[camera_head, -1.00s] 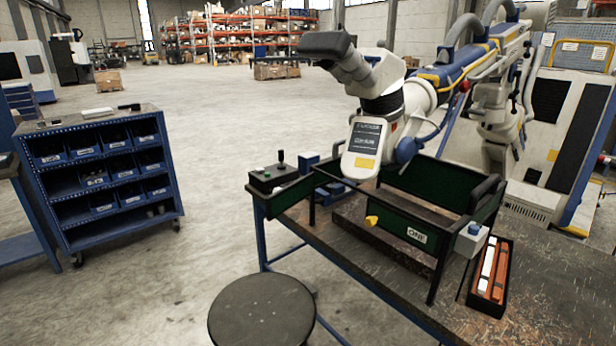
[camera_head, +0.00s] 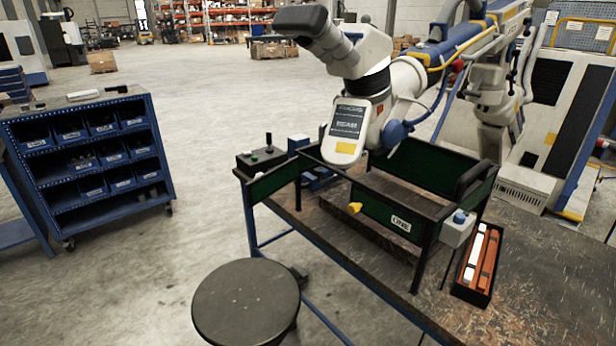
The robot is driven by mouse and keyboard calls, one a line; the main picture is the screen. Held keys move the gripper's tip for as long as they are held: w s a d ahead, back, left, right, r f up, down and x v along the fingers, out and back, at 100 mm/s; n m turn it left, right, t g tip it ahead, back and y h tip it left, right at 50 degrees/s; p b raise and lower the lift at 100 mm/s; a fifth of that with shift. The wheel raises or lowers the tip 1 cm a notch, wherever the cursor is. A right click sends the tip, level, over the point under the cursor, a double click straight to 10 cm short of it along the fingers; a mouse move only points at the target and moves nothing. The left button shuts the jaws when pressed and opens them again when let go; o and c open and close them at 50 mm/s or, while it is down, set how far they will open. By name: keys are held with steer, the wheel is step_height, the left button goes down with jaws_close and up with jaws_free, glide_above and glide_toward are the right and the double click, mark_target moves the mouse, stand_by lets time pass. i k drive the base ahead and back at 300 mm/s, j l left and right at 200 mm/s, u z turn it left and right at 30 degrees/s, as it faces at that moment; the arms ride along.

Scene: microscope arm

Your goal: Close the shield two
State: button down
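On the workbench (camera_head: 530,262), a dark frame carries several green shield panels below a microscope head (camera_head: 350,128). The front panel (camera_head: 372,207) bears a label reading "ONE" (camera_head: 400,224) and a yellow knob (camera_head: 355,208). A left panel (camera_head: 272,186) slants outward from the frame toward the left edge of the bench. A back panel (camera_head: 425,164) stands behind, with a black handle-like bar (camera_head: 472,178) at the right end. No label "two" is readable, so I cannot tell which panel is shield two. My gripper is not in view.
A round stool (camera_head: 247,303) stands in front of the bench. A black control box (camera_head: 262,160) sits at the bench's left end. A tray with red and white bars (camera_head: 478,262) lies at right. A blue bin cart (camera_head: 85,165) stands left; open floor lies between.

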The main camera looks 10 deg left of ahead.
mark_target(263, 186)
steer(key=i+j+z, duration=0.15)
steer(key=j+z, duration=0.2)
steer(key=j, duration=0.4)
steer(key=j+z, duration=0.3)
steer(key=j, duration=0.4)
steer(key=j+z, duration=0.1)
steer(key=j, duration=3.25)
steer(key=i, duration=0.05)
